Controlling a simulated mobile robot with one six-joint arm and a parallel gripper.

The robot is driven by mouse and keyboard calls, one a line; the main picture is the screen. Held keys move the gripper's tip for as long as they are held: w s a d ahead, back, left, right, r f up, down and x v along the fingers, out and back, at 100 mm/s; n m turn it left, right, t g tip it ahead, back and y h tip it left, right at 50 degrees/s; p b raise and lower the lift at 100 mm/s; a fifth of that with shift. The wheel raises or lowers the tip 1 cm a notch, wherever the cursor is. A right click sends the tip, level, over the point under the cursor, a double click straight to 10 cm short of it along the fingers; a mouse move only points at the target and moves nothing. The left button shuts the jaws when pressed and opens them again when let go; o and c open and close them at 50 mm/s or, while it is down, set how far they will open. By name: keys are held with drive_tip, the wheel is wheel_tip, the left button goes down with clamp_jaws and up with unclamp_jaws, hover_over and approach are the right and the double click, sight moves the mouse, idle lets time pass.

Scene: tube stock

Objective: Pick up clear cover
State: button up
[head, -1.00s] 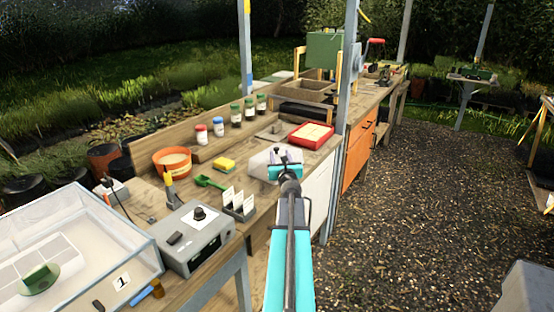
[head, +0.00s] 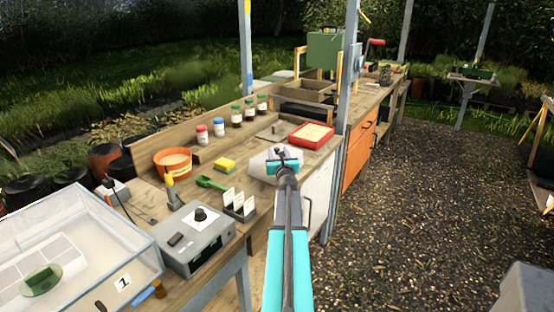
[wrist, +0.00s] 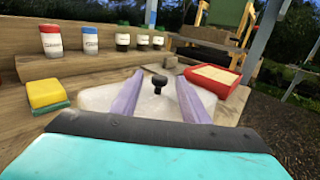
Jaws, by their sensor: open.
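The clear cover (wrist: 96,98) is a low, whitish see-through lid with a black knob (wrist: 158,82) on top. It lies on the wooden bench, and in the head view its left part (head: 257,165) shows beside my gripper, which hides the rest. My gripper (wrist: 160,88) is open. In the wrist view its two pale purple fingers stand over the cover, one on each side of the knob, with a gap to it on both sides. I cannot tell whether the fingers touch the cover. In the head view my gripper (head: 284,158) is at the bench's front part.
A red tray (head: 311,135) stands just behind and right of the cover. A yellow-green sponge (head: 225,165), a green scoop (head: 210,183) and a label holder (head: 240,206) are to the left. Several capped jars (head: 236,115) line the back. A post (head: 346,80) rises at the right.

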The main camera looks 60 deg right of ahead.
drive_tip(key=shift+w+d, duration=0.1)
drive_tip(key=shift+d, duration=0.05)
drive_tip(key=shift+c, duration=0.3)
clamp_jaws()
